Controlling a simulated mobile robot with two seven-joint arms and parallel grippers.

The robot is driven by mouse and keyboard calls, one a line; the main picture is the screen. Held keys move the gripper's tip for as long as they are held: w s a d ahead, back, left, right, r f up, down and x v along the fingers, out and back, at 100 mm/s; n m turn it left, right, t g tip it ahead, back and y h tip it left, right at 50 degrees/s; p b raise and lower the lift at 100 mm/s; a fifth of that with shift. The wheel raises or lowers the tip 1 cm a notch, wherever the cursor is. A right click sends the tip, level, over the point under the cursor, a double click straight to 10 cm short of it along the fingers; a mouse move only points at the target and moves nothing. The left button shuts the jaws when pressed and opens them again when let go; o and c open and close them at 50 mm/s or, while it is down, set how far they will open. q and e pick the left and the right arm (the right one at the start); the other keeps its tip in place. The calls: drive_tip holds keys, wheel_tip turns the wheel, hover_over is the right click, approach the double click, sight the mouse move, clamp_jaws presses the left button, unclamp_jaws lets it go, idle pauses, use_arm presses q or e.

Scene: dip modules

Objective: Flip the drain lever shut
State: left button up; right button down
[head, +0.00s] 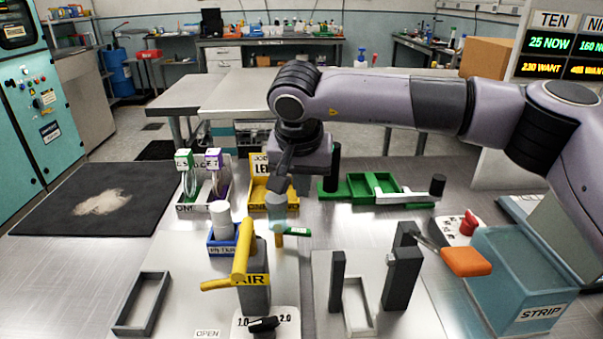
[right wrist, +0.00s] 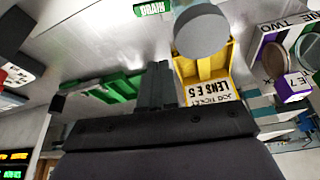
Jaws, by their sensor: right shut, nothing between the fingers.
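The green DRAIN label (right wrist: 153,8) shows at the top of the right wrist view; in the head view a small green label (head: 298,231) lies beside a pale blue cylinder (head: 277,208). A small orange-yellow piece (head: 279,241) shows under the cylinder, possibly the drain lever; its position is unclear. My right gripper (head: 281,180) hangs pointing down just above and behind the cylinder, shut and empty. Its closed fingers also show in the right wrist view (right wrist: 157,85), near a grey round top (right wrist: 202,30). My left gripper is out of view.
A yellow AIR handle (head: 243,250) stands in front left. A yellow lens tray (head: 285,207) and a green fixture (head: 360,189) lie close by. An orange-handled lever (head: 466,262) stands beside the blue STRIP tank (head: 520,265). A dark mat (head: 50,200) is at left.

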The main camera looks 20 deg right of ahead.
sight(295, 235)
drive_tip(key=x, duration=0.5)
drive_tip(key=shift+s+a+p, duration=0.15)
drive_tip(key=shift+p, duration=0.2)
drive_tip(key=shift+s+a+f, duration=0.1)
drive_tip(key=shift+s+a, duration=0.05)
drive_tip(key=shift+s, duration=0.3)
drive_tip(key=shift+s+a+f, duration=0.1)
drive_tip(key=shift+s+a, duration=0.1)
drive_tip(key=shift+s, duration=0.2)
drive_tip(key=shift+s+a+f+p, duration=0.15)
drive_tip(key=shift+s, duration=0.2)
drive_tip(key=shift+s+a+f+p, duration=0.1)
drive_tip(key=shift+s+a+p, duration=0.05)
drive_tip(key=shift+s, duration=0.2)
drive_tip(key=shift+a, duration=0.1)
